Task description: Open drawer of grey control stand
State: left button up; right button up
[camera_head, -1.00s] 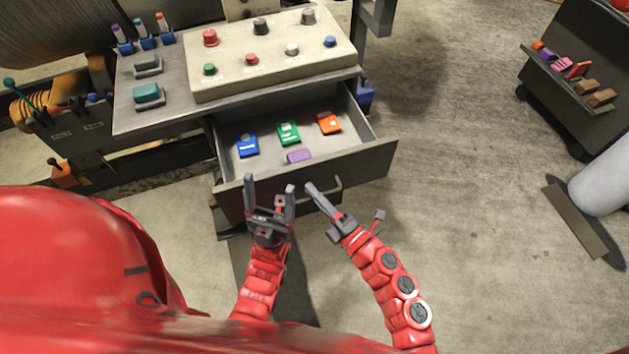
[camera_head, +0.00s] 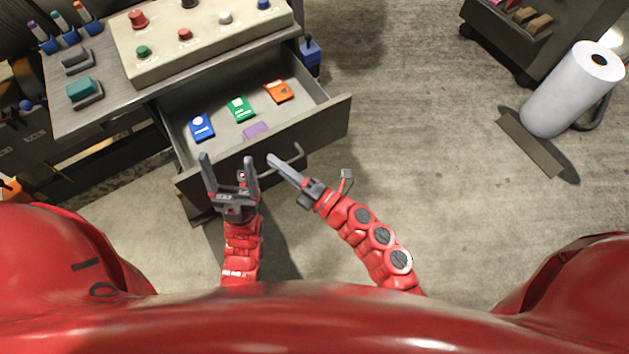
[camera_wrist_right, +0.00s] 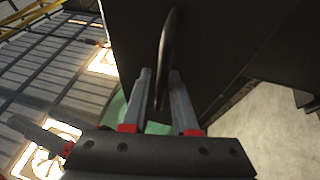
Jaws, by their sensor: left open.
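The grey control stand (camera_head: 110,92) is at the upper left in the head view. Its drawer (camera_head: 262,153) is pulled well out, with the inside showing. In it lie a blue item (camera_head: 201,126), a green item (camera_head: 240,109), an orange item (camera_head: 279,91) and a purple item (camera_head: 256,130). My right gripper (camera_head: 273,159) is at the drawer's handle (camera_head: 299,150). In the right wrist view, the dark handle (camera_wrist_right: 166,50) runs between the close-set fingers of the right gripper (camera_wrist_right: 159,75). My left gripper (camera_head: 228,160) is open and empty, close before the drawer front.
A beige button panel (camera_head: 195,40) and a teal item (camera_head: 81,88) are on the stand top. A white roll (camera_head: 570,95) stands at the right beside a dark cart (camera_head: 545,45). The floor right of the drawer is clear.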

jog(key=b+v, duration=0.1)
jog(key=v, duration=1.6)
jog(key=shift+s+d+b, duration=0.2)
jog(key=shift+b, duration=0.1)
jog(key=shift+r, duration=0.1)
